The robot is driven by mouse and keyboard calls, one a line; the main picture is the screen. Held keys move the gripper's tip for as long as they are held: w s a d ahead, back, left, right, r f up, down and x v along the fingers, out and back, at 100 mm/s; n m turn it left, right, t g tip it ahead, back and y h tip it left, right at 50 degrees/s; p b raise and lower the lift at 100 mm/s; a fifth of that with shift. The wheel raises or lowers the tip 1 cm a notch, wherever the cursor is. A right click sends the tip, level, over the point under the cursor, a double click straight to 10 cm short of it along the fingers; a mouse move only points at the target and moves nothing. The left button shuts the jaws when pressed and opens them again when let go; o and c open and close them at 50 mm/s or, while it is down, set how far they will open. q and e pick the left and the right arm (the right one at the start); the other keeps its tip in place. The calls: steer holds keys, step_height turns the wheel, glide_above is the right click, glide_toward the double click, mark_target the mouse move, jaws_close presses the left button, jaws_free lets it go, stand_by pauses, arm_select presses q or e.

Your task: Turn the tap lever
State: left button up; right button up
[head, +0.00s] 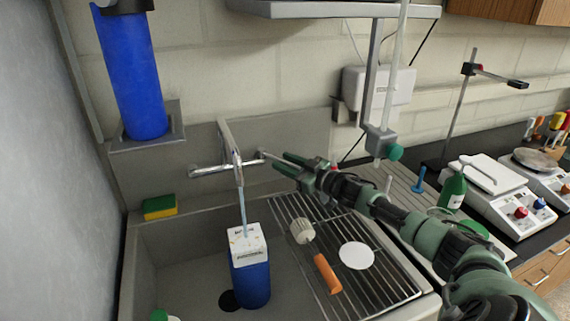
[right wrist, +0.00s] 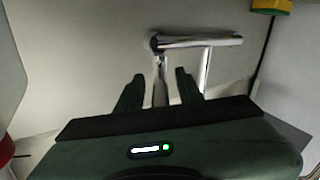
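The chrome tap (head: 238,168) is fixed at the back wall above the sink, and a thin pale-blue stream runs from its spout onto a blue container with a white top (head: 250,262). My right gripper (head: 279,161) is at the right end of the tap, fingers pointing at it. In the right wrist view the gripper (right wrist: 160,92) is open. A chrome stem of the tap (right wrist: 160,70), seemingly the lever, shows between its fingers with a gap on the right; I cannot tell whether either finger touches it. My left gripper is not in view.
A yellow-green sponge (head: 159,207) lies on the sink's left rim. A blue cylinder (head: 133,80) stands on a ledge. A metal shelf (head: 330,10) overhangs the back.

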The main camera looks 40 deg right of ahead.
steer(key=shift+s, duration=0.1)
steer(key=shift+s+f, duration=0.1)
steer(key=shift+s, duration=0.15)
steer(key=b+v, duration=0.1)
steer(key=v, duration=0.4)
steer(key=shift+s+d+b, duration=0.15)
steer(key=shift+s+b, duration=0.15)
steer(key=shift+b, duration=0.05)
steer(key=shift+s+d, duration=0.15)
steer(key=shift+s, duration=0.55)
